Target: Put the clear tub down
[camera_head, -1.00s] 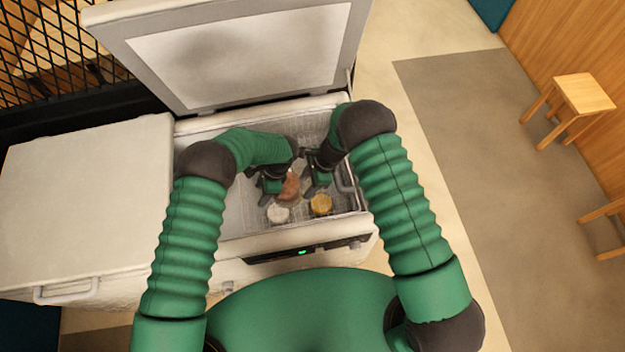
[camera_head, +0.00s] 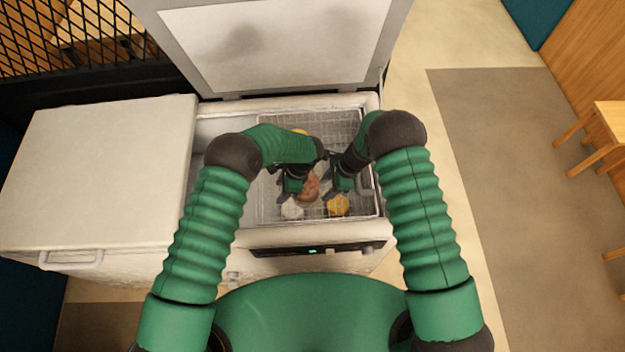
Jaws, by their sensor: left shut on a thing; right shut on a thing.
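A clear tub (camera_head: 308,187) with reddish-brown contents is between my two grippers, over the wire basket inside the open chest freezer. My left gripper (camera_head: 296,192) is shut on its left side. My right gripper (camera_head: 335,190) is shut on its right side. The grippers and arms cover part of the tub. I cannot tell whether its base touches anything.
A pale round tub (camera_head: 292,209) and a yellow-topped tub (camera_head: 338,205) sit in the basket's near part. The wire basket (camera_head: 345,122) has bare room at the back. The freezer's raised lid (camera_head: 290,50) stands behind. A closed white lid (camera_head: 95,175) is at left.

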